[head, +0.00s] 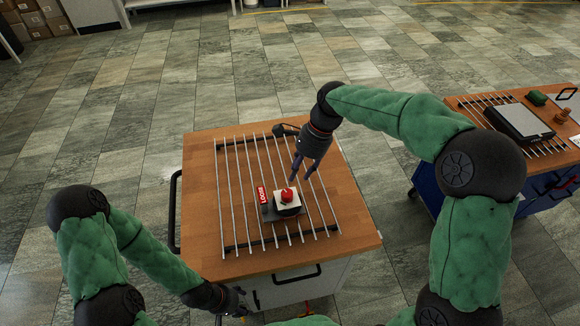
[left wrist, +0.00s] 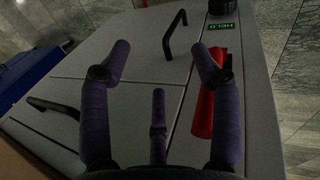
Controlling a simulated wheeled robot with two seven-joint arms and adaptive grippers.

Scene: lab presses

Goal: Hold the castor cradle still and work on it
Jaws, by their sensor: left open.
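The castor cradle seems to be the wooden-topped cart (head: 205,170) with rails across its top; I cannot see its castors. A small block with a red knob (head: 287,195) sits on the rails beside a red label (head: 262,195), perhaps reading "LOOSE". My right gripper (head: 303,172) is just behind and above the knob, fingers apart and empty. My left gripper (head: 240,302) is low at the cart's front. In the left wrist view its fingers (left wrist: 160,75) are spread in front of the grey panel, with a red lever (left wrist: 204,112) beside the right finger and a green "HELD" label (left wrist: 216,27).
Black handles are on the cart's left side (head: 173,210) and front (head: 298,276). A second wooden-topped cart (head: 565,92) with a tray-like device (head: 518,121) stands at the right.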

